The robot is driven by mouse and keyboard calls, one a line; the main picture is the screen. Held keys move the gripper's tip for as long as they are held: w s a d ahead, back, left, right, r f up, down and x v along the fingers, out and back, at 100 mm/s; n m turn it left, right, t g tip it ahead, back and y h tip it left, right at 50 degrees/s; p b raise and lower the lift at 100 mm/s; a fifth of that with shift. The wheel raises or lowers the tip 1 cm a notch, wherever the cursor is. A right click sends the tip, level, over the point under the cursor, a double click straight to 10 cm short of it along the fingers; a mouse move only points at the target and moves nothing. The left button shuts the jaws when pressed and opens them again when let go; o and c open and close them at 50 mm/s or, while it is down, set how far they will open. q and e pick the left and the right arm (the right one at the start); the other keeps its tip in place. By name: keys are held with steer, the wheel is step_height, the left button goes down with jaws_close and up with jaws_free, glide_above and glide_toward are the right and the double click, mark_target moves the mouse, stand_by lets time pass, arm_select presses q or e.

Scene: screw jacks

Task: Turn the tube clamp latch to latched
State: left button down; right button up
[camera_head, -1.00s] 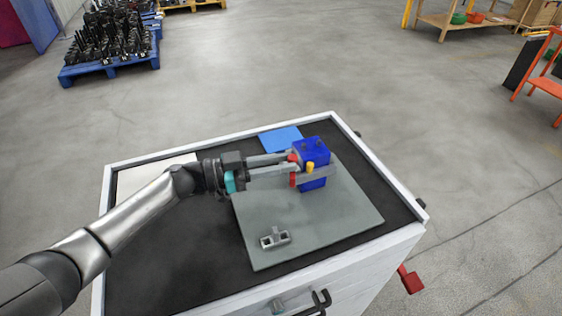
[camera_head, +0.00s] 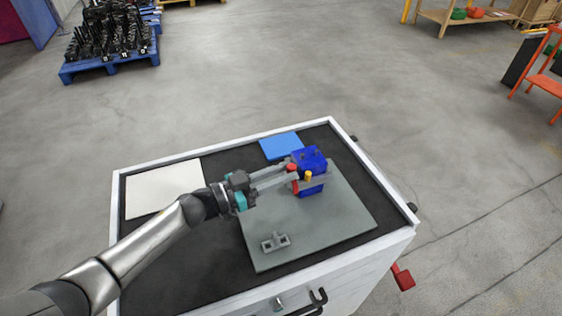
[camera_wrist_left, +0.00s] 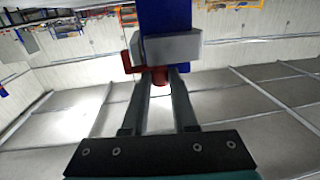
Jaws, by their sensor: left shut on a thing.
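The tube clamp is a blue block (camera_head: 311,161) with a grey bar across it and a yellow knob (camera_head: 308,175), standing on the grey plate. The red latch (camera_head: 291,167) is on its left side. My left gripper (camera_head: 290,172) reaches it from the left, with its fingers sloping up to the right. In the left wrist view, the fingertips (camera_wrist_left: 160,80) close on a red stub of the latch (camera_wrist_left: 160,74), below the grey bar (camera_wrist_left: 172,48) and blue block (camera_wrist_left: 165,15). The fingers partly hide the latch. My right gripper does not show.
The grey plate (camera_head: 340,215) lies on a black-topped cart with a raised white rim (camera_head: 240,146). A small grey bracket (camera_head: 275,242) sits on the plate's near part. A blue sheet (camera_head: 281,146) and a white sheet (camera_head: 160,188) lie flat on the cart.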

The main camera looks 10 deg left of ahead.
arm_select(q)
steer(key=shift+s+d+r+n+t+y+p, duration=0.1)
steer(key=shift+d+r+n+t+y+p, duration=0.15)
steer(key=shift+n+t+y+p, duration=0.4)
steer(key=shift+a+f+n+t+y+p, duration=0.15)
steer(key=shift+n+t+y+p, duration=0.15)
steer(key=shift+t+y, duration=0.15)
steer(key=c, duration=0.7)
jaws_free()
steer(key=shift+f, duration=0.1)
steer(key=shift+s, duration=0.1)
steer(key=v, duration=1.5)
